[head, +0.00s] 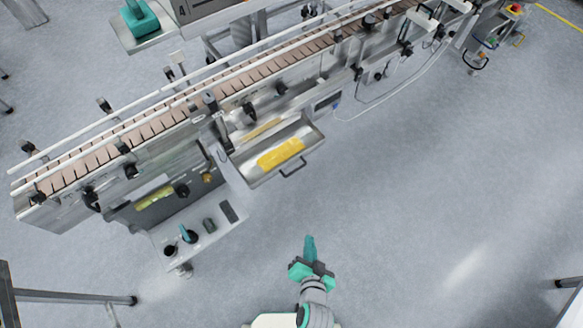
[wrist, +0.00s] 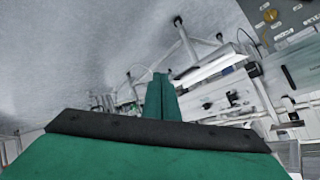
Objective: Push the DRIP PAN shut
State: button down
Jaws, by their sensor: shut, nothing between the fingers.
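The drip pan (head: 258,172) is a shallow metal drawer that stands pulled out from the front of the conveyor machine. It has a dark bar handle (head: 293,168) on its front and a yellow patch (head: 281,153) inside. My gripper (head: 310,240) is shut and empty, in front of the pan and apart from it, with floor between them. In the wrist view my green gripper fingers (wrist: 161,95) are together. I cannot make out the pan for certain in the wrist view.
The conveyor (head: 150,125) runs diagonally across the back. A side shelf (head: 205,235) left of the pan holds a dark cup (head: 170,250) and small dark items. Metal frames stand at lower left (head: 70,297) and lower right. The floor to the right (head: 420,190) is clear.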

jog(key=w+d+f+m+g+y, duration=0.1)
jog(key=w+f+m+y, duration=0.2)
jog(key=w, duration=0.7)
jog(key=m+y, duration=0.1)
jog(key=y, duration=0.3)
send_near(286, 164)
jog(key=x, duration=0.5)
jog(key=shift+d+f, duration=0.15)
jog(key=shift+f, duration=0.1)
jog(key=shift+w+a, duration=0.3)
jog(key=shift+w, duration=0.1)
